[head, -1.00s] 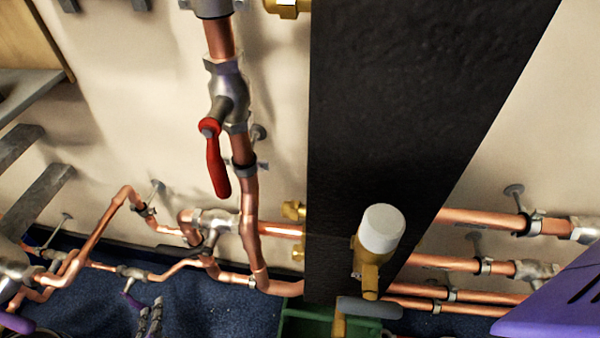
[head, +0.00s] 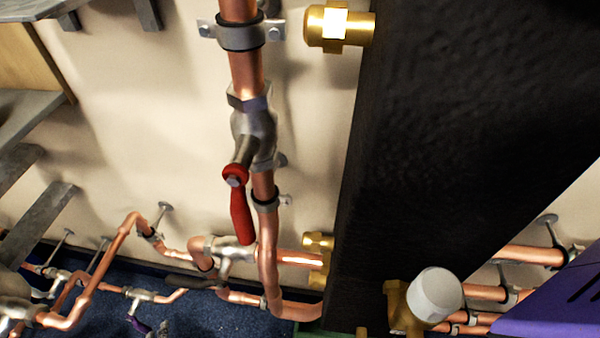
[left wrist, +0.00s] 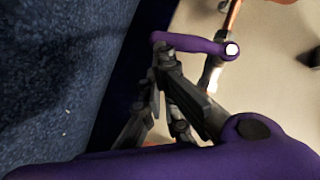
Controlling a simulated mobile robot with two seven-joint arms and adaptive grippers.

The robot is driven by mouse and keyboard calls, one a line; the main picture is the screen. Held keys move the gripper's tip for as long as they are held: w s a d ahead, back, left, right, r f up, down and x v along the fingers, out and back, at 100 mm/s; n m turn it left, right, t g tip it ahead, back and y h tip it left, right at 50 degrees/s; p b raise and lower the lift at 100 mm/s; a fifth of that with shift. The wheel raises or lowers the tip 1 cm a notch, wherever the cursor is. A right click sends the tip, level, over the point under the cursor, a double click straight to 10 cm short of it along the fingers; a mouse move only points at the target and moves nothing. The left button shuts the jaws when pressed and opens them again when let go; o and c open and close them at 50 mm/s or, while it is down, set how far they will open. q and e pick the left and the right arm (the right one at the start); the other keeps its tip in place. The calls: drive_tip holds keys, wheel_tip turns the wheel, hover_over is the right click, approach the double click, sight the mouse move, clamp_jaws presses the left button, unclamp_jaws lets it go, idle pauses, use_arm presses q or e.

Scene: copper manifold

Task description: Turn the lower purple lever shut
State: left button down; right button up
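The lower purple lever (left wrist: 190,43) shows in the left wrist view as a short bar with a bright end, on a valve and copper pipe at the upper right. In the head view, a small part of the purple lever (head: 138,325) shows at the bottom edge, below a metal valve (head: 143,295). My left gripper (left wrist: 160,62) has its grey fingertips right by the lever's left part in the wrist view. I cannot tell whether they touch it, or whether the fingers are open or shut. My right gripper is not in view.
A red lever (head: 240,210) hangs down along a vertical copper pipe (head: 267,250). A broad dark post (head: 450,130) stands on the right, with a white-capped brass valve (head: 436,293) at its foot. Copper pipes run low along the pale wall, above a blue floor (head: 205,315).

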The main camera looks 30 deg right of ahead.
use_arm(q)
drive_tip(key=shift+w+a+f, duration=0.3)
drive_tip(key=shift+a+f, duration=0.1)
drive_tip(key=shift+f, duration=0.1)
drive_tip(key=shift+b, duration=0.3)
